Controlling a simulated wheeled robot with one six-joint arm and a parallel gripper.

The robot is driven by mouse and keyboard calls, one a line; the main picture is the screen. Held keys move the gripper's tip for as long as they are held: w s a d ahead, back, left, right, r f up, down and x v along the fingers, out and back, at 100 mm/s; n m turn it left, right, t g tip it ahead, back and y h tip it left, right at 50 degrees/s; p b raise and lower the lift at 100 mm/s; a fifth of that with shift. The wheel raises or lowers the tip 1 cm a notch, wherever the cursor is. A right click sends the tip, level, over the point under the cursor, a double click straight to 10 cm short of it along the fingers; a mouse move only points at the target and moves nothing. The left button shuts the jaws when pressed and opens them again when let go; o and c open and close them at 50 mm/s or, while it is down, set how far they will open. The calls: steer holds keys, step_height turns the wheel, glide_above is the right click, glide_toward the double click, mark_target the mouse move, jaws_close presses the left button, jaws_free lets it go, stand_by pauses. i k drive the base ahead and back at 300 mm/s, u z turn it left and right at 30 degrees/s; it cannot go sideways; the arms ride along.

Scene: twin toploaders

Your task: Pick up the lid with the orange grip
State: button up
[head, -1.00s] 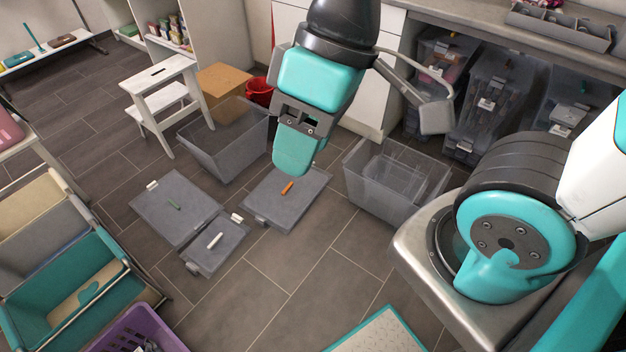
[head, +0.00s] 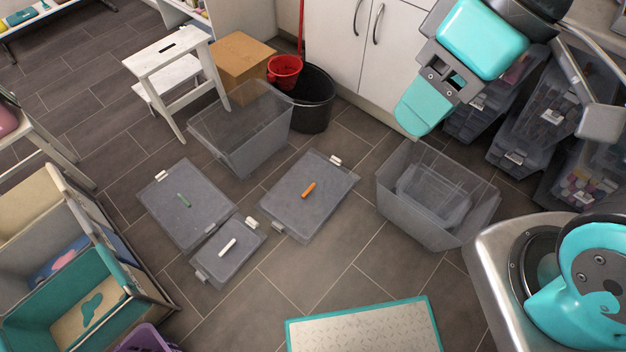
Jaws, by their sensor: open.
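The lid with the orange grip (head: 290,216) is a flat grey translucent panel lying on the tiled floor near the middle of the head view. Its orange grip (head: 309,190) stands out near its centre, with white clips at its edges. My gripper (head: 422,108) is up and to the right of this lid, above the floor and apart from it. It is open, and I see nothing held in it. The whole lid is in clear view.
A lid with a green grip (head: 160,190) and a smaller lid with a white grip (head: 222,268) lie to the left. Open clear bins stand behind (head: 215,130) and to the right (head: 400,220). A black bucket (head: 312,105) stands behind. Floor in front is mostly bare.

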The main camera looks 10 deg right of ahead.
mark_target(304, 198)
steer(key=u, duration=0.45)
steer(key=i, duration=0.9)
steer(key=u, duration=0.7)
